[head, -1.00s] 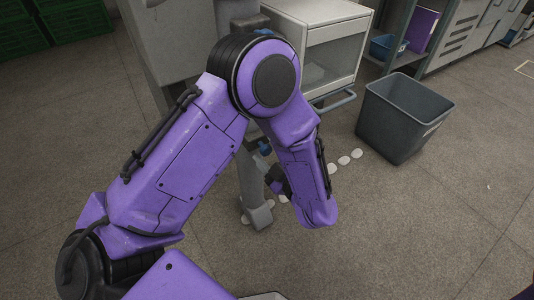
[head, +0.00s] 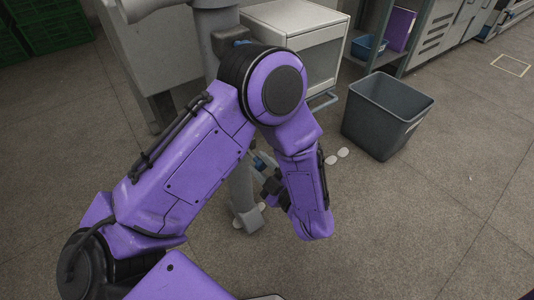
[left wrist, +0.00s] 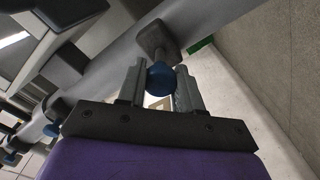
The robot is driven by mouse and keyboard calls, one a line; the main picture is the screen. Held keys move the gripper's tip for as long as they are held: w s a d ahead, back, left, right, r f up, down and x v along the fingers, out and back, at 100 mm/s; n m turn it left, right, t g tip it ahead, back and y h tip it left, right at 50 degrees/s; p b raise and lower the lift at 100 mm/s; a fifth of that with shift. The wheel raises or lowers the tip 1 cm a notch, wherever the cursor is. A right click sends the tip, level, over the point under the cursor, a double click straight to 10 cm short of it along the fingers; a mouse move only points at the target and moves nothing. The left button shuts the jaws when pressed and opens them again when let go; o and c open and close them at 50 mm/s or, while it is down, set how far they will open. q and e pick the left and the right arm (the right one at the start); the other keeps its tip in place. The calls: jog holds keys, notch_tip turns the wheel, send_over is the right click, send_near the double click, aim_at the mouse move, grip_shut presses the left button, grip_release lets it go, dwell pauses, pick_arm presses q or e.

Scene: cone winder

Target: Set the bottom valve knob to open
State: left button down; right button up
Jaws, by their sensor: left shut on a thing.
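A grey post (head: 241,185) stands on the floor behind my left arm and carries blue valve knobs. The gripper is shut on this lowest visible knob. Other blue knobs (left wrist: 57,109) show further along the post. The right gripper is out of view.
A grey bin (head: 388,115) stands on the floor at right. A white cabinet (head: 297,45) stands behind the post. Two white ovals (head: 337,156) lie on the floor beside my forearm. Open floor lies at front right.

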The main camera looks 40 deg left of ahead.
pick_arm(q)
jog(key=shift+s+d+f, duration=0.1)
jog(key=shift+d, duration=0.05)
jog(key=c, duration=0.8)
grip_release()
jog(key=shift+o, duration=0.2)
jog(key=shift+d, duration=0.1)
jog(key=p+v, duration=0.2)
jog(key=v, duration=0.8)
jog(key=shift+d, duration=0.2)
jog(key=shift+s, duration=0.1)
